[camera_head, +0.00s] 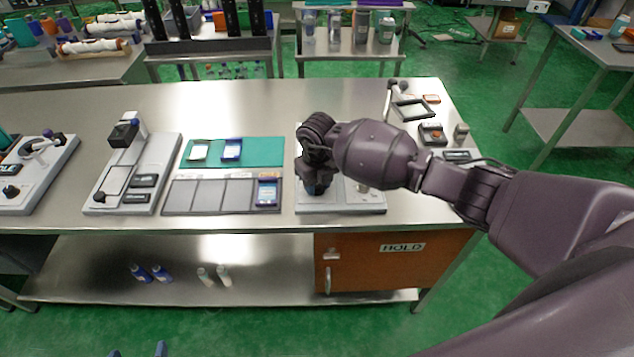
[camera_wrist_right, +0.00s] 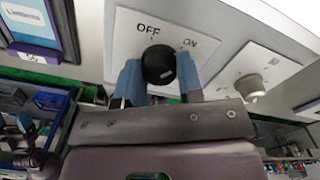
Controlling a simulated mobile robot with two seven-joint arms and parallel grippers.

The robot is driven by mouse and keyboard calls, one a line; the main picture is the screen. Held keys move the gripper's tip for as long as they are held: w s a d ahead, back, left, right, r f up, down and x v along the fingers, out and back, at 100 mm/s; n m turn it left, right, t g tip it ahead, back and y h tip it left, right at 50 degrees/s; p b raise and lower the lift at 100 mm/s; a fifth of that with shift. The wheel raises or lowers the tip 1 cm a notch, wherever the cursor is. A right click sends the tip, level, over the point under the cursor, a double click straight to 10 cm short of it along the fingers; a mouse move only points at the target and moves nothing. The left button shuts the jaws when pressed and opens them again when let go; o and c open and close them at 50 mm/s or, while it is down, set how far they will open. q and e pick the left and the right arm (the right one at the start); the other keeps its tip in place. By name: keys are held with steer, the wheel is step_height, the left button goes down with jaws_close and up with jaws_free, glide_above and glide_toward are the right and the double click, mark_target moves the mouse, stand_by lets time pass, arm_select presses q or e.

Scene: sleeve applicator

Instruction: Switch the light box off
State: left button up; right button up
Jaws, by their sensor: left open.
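A black rotary knob (camera_wrist_right: 158,65) with OFF and ON printed behind it sits on a white panel (camera_wrist_right: 125,35) in the right wrist view. My right gripper (camera_wrist_right: 160,82) has one blue finger on each side of the knob, close against it. In the head view my right gripper (camera_head: 318,188) points down over the front of a white unit (camera_head: 365,203) on the bench and hides the knob. Whether the light is lit cannot be told. My left gripper (camera_head: 138,352) shows only its two blue fingertips at the bottom edge, apart and empty, in front of the bench.
A beige knob (camera_wrist_right: 250,86) stands beside the black one. Left of the unit are a grey sectioned tray (camera_head: 208,196) with a blue-framed item, a green mat (camera_head: 262,150) and another white device (camera_head: 155,165). An orange cabinet marked HOLD (camera_head: 375,265) is under the bench.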

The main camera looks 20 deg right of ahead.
steer(key=c, duration=0.4)
